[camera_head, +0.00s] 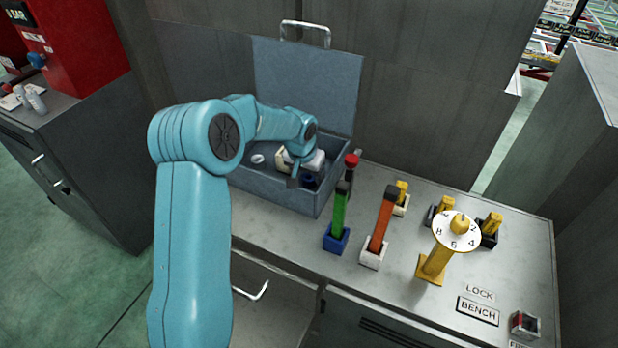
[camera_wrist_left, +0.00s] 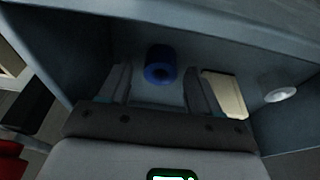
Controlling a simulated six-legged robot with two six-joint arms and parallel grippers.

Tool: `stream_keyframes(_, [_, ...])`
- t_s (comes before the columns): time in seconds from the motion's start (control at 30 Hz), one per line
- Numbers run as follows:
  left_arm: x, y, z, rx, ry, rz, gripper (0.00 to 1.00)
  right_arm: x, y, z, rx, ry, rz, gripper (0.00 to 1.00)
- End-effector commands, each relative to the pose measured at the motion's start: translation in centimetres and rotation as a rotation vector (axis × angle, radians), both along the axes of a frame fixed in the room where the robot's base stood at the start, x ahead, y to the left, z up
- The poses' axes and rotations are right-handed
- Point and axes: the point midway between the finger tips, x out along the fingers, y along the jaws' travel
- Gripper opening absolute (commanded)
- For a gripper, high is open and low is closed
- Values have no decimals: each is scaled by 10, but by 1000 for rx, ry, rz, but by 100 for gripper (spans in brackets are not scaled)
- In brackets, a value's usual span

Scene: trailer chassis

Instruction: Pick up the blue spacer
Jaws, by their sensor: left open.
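The blue spacer (camera_wrist_left: 160,54) is a short blue cylinder with a dark hole. It lies on the floor of the grey-blue open toolbox (camera_head: 270,193). In the head view the spacer (camera_head: 310,182) shows near the box's right front corner, partly hidden. My left gripper (camera_wrist_left: 159,88) is open inside the toolbox. In the wrist view the spacer appears in line with the gap between its fingers, around and just beyond the tips; nothing is gripped. The left gripper (camera_head: 296,176) shows small and partly hidden in the head view. My right gripper is not in view.
A cream block (camera_wrist_left: 226,94) and a white ring (camera_wrist_left: 279,94) share the toolbox. Its walls and raised lid (camera_head: 308,85) are close around my gripper. Green (camera_head: 339,212) and orange (camera_head: 382,222) handled tools stand on the bench right of it, beside a yellow numbered dial post (camera_head: 437,262).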

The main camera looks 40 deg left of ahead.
Motion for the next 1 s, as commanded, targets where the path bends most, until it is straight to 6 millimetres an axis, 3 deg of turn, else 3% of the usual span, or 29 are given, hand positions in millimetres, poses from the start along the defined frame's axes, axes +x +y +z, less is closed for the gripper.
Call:
stream_keyframes(0.3, [2, 1, -9, 0, -1, 1, 63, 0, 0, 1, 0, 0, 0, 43])
stream_keyframes(0.37, [2, 1, -9, 0, -1, 1, 47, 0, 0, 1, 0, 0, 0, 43])
stream_keyframes(0.5, [2, 1, -9, 0, 0, 1, 1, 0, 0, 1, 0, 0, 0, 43])
stream_keyframes(0.83, [3, 1, -6, 0, -2, 1, 0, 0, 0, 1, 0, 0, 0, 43])
stream_keyframes(1.0, [3, 1, 10, 2, -4, 0, 0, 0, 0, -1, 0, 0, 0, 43])
